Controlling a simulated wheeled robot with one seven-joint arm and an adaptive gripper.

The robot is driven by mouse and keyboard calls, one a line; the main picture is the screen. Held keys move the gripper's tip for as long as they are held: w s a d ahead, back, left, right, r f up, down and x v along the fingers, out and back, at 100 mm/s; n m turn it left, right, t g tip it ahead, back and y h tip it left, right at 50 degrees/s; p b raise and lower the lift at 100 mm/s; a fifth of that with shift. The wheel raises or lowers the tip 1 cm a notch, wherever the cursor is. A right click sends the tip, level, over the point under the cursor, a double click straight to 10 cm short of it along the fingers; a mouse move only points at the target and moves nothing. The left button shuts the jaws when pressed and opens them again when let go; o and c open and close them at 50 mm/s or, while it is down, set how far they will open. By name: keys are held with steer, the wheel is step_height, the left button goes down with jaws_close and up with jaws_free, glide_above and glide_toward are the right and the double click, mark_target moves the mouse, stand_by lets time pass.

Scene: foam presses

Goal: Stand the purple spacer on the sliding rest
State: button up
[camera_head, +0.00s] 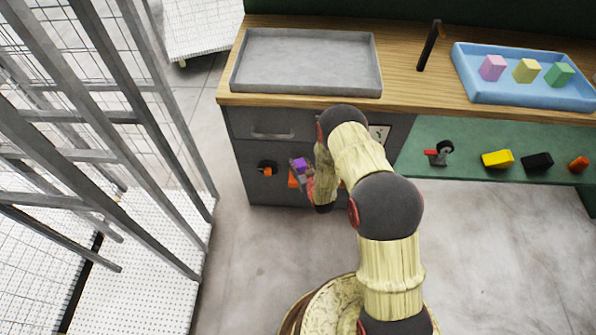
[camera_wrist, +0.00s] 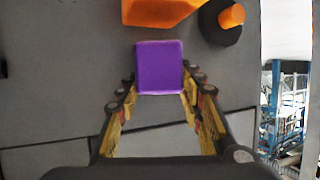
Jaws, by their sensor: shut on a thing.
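The purple spacer (camera_wrist: 159,68) is a small block held between the fingers of my gripper (camera_wrist: 160,80) in the wrist view. In the head view the spacer (camera_head: 299,163) shows at my gripper (camera_head: 305,175), in front of the grey cabinet. An orange block-like part (camera_wrist: 160,10) lies just beyond the spacer in the wrist view, with a narrow gap in the picture; it also shows below the spacer in the head view (camera_head: 293,181). I cannot tell whether this orange part is the sliding rest. My arm hides part of the cabinet front.
A black knob with an orange centre (camera_head: 267,168) is on the cabinet front, beside the orange part. Above are a grey tray (camera_head: 235,82), a dark post (camera_head: 429,46) and a blue tray (camera_head: 480,92) with coloured cubes. A wire cage (camera_head: 150,110) stands left. Floor between is clear.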

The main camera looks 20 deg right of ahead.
mark_target(298, 169)
steer(key=shift+w+a+f, duration=0.1)
steer(key=shift+a+f, duration=0.15)
steer(key=shift+f, duration=0.1)
steer(key=shift+w+f+b, duration=0.1)
steer(key=shift+f+b, duration=0.7)
steer(key=shift+f, duration=0.75)
steer(key=shift+f, duration=0.1)
steer(key=o, duration=1.2)
steer(key=shift+f, duration=0.1)
